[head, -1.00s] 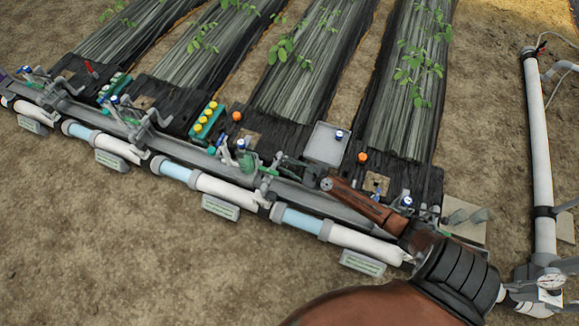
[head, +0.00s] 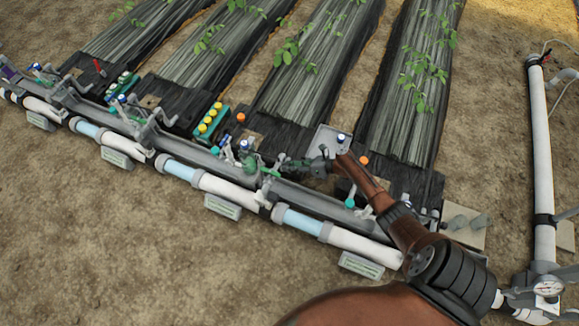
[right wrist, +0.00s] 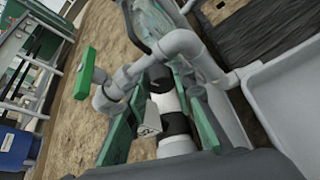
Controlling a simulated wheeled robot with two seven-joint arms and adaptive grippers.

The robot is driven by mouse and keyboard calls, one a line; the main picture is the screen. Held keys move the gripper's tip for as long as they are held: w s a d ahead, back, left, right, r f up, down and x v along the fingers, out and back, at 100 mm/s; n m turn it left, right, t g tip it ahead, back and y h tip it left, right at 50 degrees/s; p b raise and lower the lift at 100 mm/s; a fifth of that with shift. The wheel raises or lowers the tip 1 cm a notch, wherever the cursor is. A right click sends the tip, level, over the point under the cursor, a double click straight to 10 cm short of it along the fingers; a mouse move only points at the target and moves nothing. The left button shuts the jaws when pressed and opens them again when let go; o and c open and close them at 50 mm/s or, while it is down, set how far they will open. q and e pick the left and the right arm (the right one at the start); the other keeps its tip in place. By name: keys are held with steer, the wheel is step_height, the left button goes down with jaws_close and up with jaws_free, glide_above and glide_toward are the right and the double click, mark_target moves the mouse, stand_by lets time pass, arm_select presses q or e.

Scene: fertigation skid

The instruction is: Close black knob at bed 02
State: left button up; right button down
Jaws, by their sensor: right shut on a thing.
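My right gripper (head: 284,167) reaches in from the lower right, over the pipe rack in the middle of the head view. In the right wrist view its green-lined fingers (right wrist: 160,122) stand on both sides of a black knob (right wrist: 176,126) on a white and grey pipe fitting, and they are shut on it. A small pale tag (right wrist: 148,119) shows beside the knob; its text is too small to read. The fingers hide part of the knob, and its turn angle cannot be told. My left gripper is not in view.
A green-handled valve (right wrist: 84,74) stands left of the fingers in the wrist view. A grey tray (head: 328,138) lies close beside the gripper. Yellow-capped bottles (head: 209,119) stand farther left. White pipes (head: 229,187) run along the front. Open soil lies in front.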

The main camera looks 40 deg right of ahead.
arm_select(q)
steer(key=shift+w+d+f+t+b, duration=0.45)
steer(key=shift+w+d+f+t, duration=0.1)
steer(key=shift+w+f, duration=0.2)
arm_select(e)
steer(key=shift+m+y, duration=0.7)
steer(key=shift+m, duration=0.1)
steer(key=c, duration=1.6)
jaws_free()
steer(key=v, duration=1.2)
